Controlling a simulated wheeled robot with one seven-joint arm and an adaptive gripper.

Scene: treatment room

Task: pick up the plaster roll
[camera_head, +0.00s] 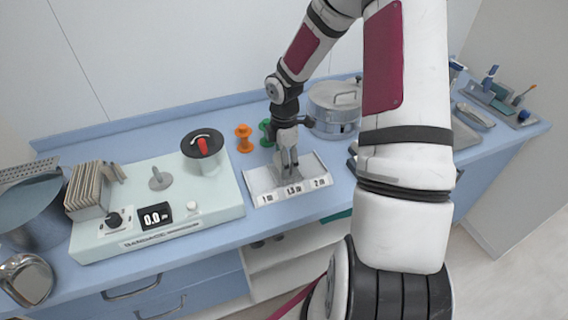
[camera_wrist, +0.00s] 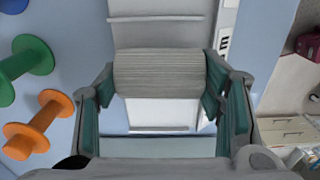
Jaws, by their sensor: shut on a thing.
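The plaster roll (camera_wrist: 158,73) is a pale grey, finely ribbed cylinder lying crosswise in the wrist view. My gripper (camera_wrist: 160,95) has its green-padded fingers on either side of it and is shut on it. In the head view my gripper (camera_head: 289,164) points down over the white tray (camera_head: 262,183), at its middle section. The roll is hard to make out there behind the fingers. I cannot tell whether the roll still touches the tray.
A bandage machine (camera_head: 140,230) with a display stands left of the tray. An orange spool (camera_head: 243,138) and a green spool (camera_head: 265,132) stand behind the tray. A lidded steel drum (camera_head: 334,108) is behind right. The blue counter's front edge lies close before the tray.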

